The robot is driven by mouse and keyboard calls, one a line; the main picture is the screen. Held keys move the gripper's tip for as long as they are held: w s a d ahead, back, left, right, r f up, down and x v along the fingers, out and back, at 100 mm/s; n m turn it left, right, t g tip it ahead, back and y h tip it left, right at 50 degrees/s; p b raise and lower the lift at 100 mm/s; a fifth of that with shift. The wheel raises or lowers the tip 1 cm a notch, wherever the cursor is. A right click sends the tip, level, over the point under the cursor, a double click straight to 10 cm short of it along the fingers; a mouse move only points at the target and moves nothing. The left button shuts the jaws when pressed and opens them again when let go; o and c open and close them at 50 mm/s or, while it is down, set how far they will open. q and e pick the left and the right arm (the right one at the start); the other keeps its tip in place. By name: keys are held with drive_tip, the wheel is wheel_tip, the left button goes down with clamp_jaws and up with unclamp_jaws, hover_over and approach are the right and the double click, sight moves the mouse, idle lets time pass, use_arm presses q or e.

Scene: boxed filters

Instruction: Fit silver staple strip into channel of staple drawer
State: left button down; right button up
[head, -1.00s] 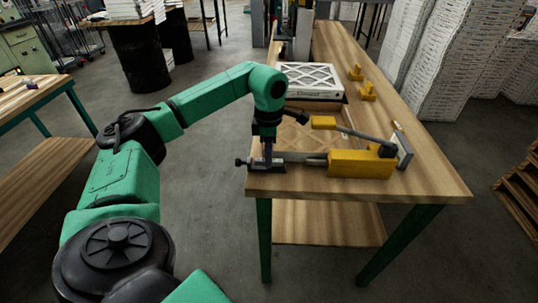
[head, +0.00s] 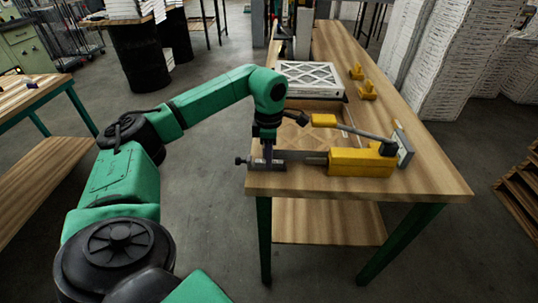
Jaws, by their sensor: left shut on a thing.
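The yellow stapler (head: 360,163) lies at the table's near edge, its yellow-handled lever raised. The staple drawer (head: 305,157) sticks out to its left as a narrow dark grey bar, with a dark knob at the far left. My left gripper (head: 267,158) points straight down at the drawer's left part, jaws shut. The silver staple strip is too small and too covered by the gripper to make out clearly; it seems to be between the fingers, at the channel. How deep it sits I cannot tell. My right gripper is out of view.
Yellow brackets (head: 367,91) stand on the wooden table (head: 425,165) farther back. The table's right front is clear.

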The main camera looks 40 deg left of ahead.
use_arm(q)
drive_tip(key=c, duration=1.1)
unclamp_jaws()
drive_tip(key=shift+f, duration=0.1)
wheel_tip(320, 180, up, 5)
drive_tip(key=p, duration=0.4)
drive_tip(key=shift+f, duration=0.15)
drive_tip(key=o, duration=0.6)
drive_tip(key=shift+c, duration=0.2)
